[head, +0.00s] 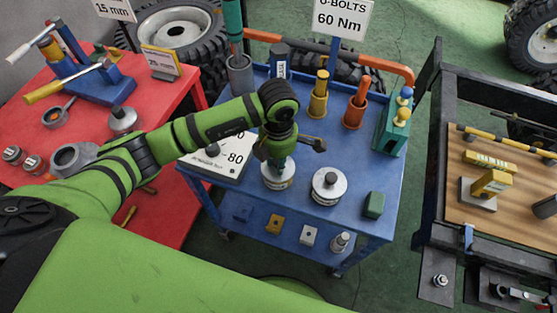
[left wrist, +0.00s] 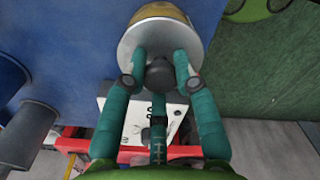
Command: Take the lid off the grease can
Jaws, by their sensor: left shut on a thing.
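A can with a silver lid (head: 268,181) stands on the blue cart, under my left gripper (head: 277,164). In the left wrist view the round silver lid (left wrist: 131,48) has a dark knob (left wrist: 160,74). The teal fingers of my left gripper (left wrist: 160,78) are shut around that knob. The lid appears to sit on the can, whose yellowish side (left wrist: 160,10) shows at the top edge. The fingers hide part of the lid. I cannot read the can's label. My right gripper is not in view.
A second can with a silver lid and dark knob (head: 328,185) stands close to the right. A green block (head: 374,204) sits near the cart's (head: 345,226) front right corner.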

